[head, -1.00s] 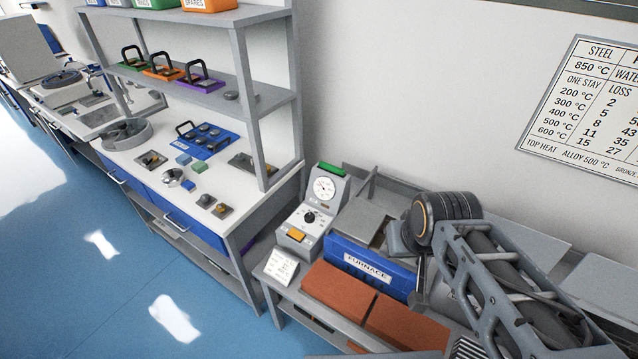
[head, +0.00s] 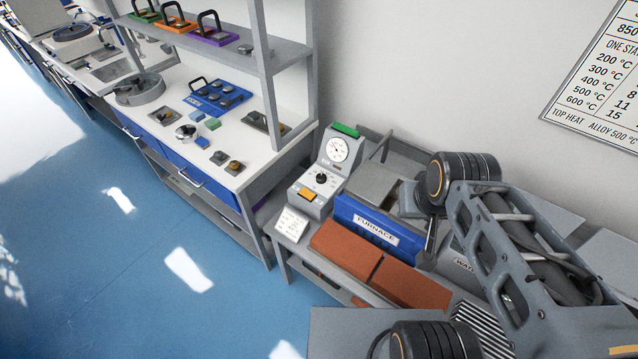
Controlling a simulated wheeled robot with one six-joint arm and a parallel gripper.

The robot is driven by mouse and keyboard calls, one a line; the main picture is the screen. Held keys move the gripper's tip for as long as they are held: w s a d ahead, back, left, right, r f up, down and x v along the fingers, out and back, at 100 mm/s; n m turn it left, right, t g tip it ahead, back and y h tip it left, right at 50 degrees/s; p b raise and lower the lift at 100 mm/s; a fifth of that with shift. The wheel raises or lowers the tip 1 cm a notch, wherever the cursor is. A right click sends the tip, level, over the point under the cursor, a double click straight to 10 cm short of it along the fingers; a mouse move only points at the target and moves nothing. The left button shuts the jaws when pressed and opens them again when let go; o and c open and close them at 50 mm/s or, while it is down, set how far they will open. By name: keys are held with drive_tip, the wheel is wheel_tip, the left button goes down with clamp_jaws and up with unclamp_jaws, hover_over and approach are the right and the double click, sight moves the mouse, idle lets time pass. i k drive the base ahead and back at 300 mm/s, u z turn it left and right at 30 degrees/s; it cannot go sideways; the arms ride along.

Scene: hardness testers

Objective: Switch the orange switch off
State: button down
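The orange switch (head: 306,195) sits on the lower front of a grey control box (head: 325,176) at the left end of the furnace bench. Above the switch are a black knob (head: 321,178), a round dial and a green strip on top. I cannot tell from here which way the switch is set. My arm reaches in from the right, over the bench. Its end points down behind the blue furnace front (head: 370,224), to the right of the switch and apart from it. My gripper's fingers cannot be made out clearly.
Two red-brown bricks (head: 345,248) lie in front of the furnace, and a white card (head: 292,224) stands left of them. A white bench (head: 240,150) with a shelf post is at the left. The blue floor in front is clear.

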sight(304, 191)
drive_tip(key=u, duration=0.55)
drive_tip(key=k, duration=0.65)
drive_tip(key=u, duration=1)
drive_tip(key=i, duration=1.3)
drive_tip(key=z, duration=0.6)
